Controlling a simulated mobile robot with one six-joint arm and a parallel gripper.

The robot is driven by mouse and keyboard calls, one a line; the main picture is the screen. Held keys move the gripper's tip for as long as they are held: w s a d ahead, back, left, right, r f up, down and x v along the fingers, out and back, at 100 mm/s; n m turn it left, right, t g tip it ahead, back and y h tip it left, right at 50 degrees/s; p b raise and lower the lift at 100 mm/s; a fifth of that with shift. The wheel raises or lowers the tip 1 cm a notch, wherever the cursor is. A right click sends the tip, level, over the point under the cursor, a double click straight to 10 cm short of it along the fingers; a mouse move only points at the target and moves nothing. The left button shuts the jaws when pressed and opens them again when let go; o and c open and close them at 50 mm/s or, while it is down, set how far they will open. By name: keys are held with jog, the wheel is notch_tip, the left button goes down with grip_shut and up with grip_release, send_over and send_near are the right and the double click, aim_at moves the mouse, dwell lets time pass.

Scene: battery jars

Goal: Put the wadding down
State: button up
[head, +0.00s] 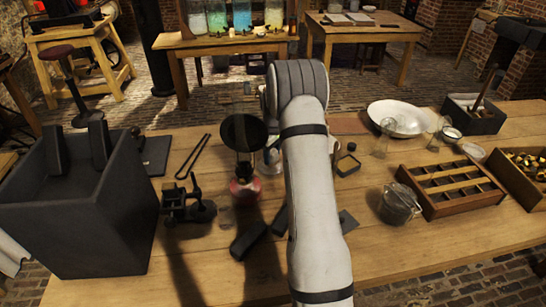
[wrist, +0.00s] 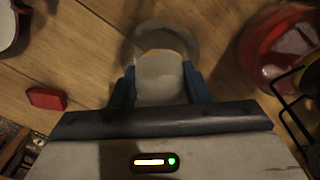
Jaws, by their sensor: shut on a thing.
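In the wrist view, my gripper (wrist: 158,88) points down with its two blue fingers either side of a pale, beige, rounded piece, likely the wadding (wrist: 161,74). It is shut on this piece. Beyond the wadding lies a round, pale, ring-like shape (wrist: 167,30) over the wooden boards. I cannot tell whether the wadding touches it. In the head view my arm covers the gripper and the wadding.
The wrist view shows a red round object (wrist: 285,45) at right and a small red block (wrist: 46,98) at left. The head view shows a dark bin (head: 75,215), a white bowl (head: 397,117), a compartmented wooden tray (head: 452,190) and a glass jar (head: 398,204). The front right tabletop is clear.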

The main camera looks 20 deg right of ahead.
aim_at(272, 151)
jog(key=shift+f, duration=0.9)
jog(key=o, duration=1)
notch_tip(272, 151, up, 12)
jog(key=shift+s+d+r+b, duration=0.1)
jog(key=shift+r+b, duration=0.05)
jog(key=shift+b, duration=0.15)
